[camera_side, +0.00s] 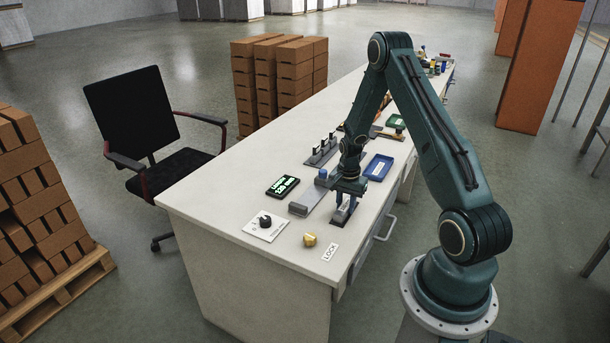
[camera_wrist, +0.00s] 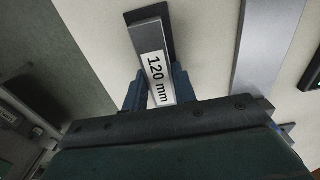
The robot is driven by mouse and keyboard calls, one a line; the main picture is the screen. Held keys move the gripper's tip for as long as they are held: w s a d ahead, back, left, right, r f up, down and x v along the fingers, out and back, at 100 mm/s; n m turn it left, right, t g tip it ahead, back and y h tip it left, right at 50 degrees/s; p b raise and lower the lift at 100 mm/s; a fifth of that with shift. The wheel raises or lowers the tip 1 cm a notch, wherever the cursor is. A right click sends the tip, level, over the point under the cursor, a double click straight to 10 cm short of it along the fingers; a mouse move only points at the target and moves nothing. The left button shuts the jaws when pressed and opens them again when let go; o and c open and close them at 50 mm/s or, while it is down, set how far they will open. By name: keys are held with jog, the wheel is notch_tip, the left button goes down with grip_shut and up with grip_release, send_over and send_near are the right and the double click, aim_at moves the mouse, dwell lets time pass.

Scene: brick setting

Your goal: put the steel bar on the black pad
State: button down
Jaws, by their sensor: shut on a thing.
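The steel bar (camera_wrist: 145,33) is a flat grey bar with a white "120 mm" label, held between the two blue fingers of my gripper (camera_wrist: 158,88). My gripper also shows in the side view (camera_side: 345,212), low at the front edge of the workbench. The black pad (camera_wrist: 168,14) shows as a dark strip around the bar's far end in the wrist view. The bar overlaps the pad in that view; I cannot tell if they touch. The near part of the pad is hidden by the bar and gripper.
A grey metal rail (camera_side: 306,204) lies left of my gripper, and shows at right in the wrist view (camera_wrist: 268,40). A display (camera_side: 283,186), a dial plate (camera_side: 265,226), a yellow knob (camera_side: 310,240) and a blue tray (camera_side: 378,167) are nearby. The bench's left part is clear.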

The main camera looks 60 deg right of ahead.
aim_at(345, 205)
jog(key=c, duration=1.1)
grip_release()
jog(key=shift+r, duration=0.1)
jog(key=shift+r, duration=6.05)
jog(key=shift+r, duration=0.1)
